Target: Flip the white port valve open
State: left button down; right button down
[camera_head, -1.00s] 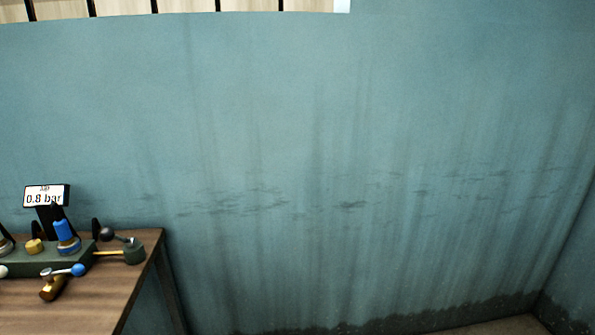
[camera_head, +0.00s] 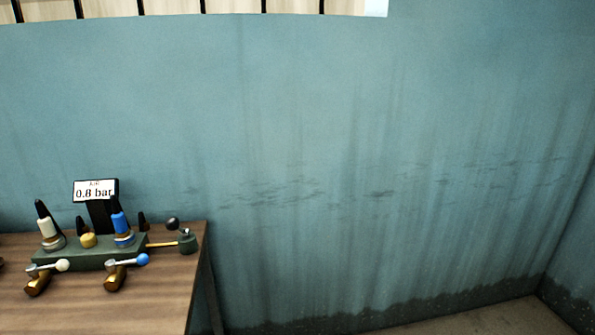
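The white port valve (camera_head: 62,265) is a lever with a white ball knob at the front left of a green manifold block (camera_head: 75,253). Its lever lies roughly level, pointing right, above a brass spout (camera_head: 37,284). A similar valve with a blue ball knob (camera_head: 142,260) sits to its right above another brass spout (camera_head: 115,279). A white-capped fitting (camera_head: 46,228) and a blue-capped fitting (camera_head: 119,224) stand upright on the block. Neither of my grippers shows in the view.
The block stands on a brown wooden table (camera_head: 150,300) at the lower left. A display reading 0.8 bar (camera_head: 95,191) rises behind it. A black-knobbed lever (camera_head: 173,224) stands at the right end. A stained teal wall (camera_head: 350,150) lies behind; the floor right of the table looks clear.

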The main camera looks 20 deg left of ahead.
aim_at(62, 265)
jog(key=k+j, duration=0.2)
jog(key=j, duration=0.2)
jog(key=k+j, duration=0.2)
jog(key=j, duration=0.2)
jog(key=k+j, duration=0.25)
jog(key=j, duration=0.15)
jog(key=k+j, duration=0.2)
jog(key=j, duration=0.15)
jog(key=k+j, duration=0.2)
jog(key=j, duration=0.2)
jog(key=k+j, duration=0.2)
jog(key=j, duration=0.2)
jog(key=k+j, duration=0.2)
jog(key=j, duration=0.2)
